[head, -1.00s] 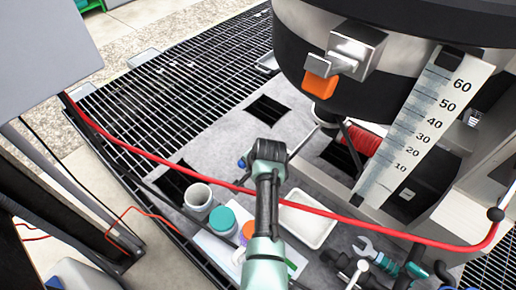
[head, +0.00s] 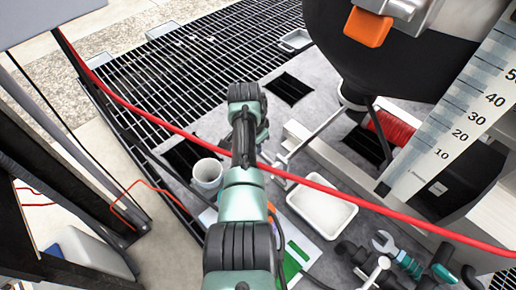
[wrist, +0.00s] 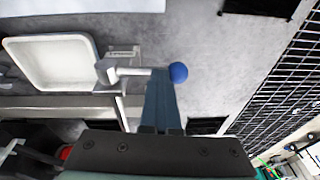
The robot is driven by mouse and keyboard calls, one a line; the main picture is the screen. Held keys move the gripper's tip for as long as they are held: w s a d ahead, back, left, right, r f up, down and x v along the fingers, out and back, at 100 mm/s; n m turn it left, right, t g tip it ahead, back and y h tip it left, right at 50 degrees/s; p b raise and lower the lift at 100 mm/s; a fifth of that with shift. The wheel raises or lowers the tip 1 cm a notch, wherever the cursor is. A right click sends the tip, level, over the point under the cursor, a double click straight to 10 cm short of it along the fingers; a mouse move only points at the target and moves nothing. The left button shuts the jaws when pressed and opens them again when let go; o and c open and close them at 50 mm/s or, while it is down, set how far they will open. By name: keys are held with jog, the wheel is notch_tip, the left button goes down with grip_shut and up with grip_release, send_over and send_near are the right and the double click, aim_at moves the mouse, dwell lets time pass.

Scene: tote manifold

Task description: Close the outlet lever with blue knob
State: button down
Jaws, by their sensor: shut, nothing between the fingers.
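The outlet lever (wrist: 130,72) shows in the wrist view as a light metal bar running from a small labelled block to a round blue knob (wrist: 178,72). The knob sits just right of my fingertips. My gripper (wrist: 160,82) is shut and empty, its blue-grey fingers overlapping the knob end of the lever in the picture. I cannot tell whether they touch it. In the head view my arm hides the knob and the fingers.
A white tray (head: 322,212) lies beside the lever, also in the wrist view (wrist: 55,62). A white cup (head: 207,176) stands left of my arm. A red hose (head: 160,123) crosses the head view. The large dark vessel (head: 370,75) hangs at upper right.

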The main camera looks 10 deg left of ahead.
jog(key=shift+w+a, duration=0.2)
dwell(0.5)
jog(key=a+r+p, duration=0.3)
jog(key=r+p, duration=0.1)
jog(key=r, duration=0.9)
jog(key=shift+s+a, duration=0.3)
jog(key=shift+s, duration=0.05)
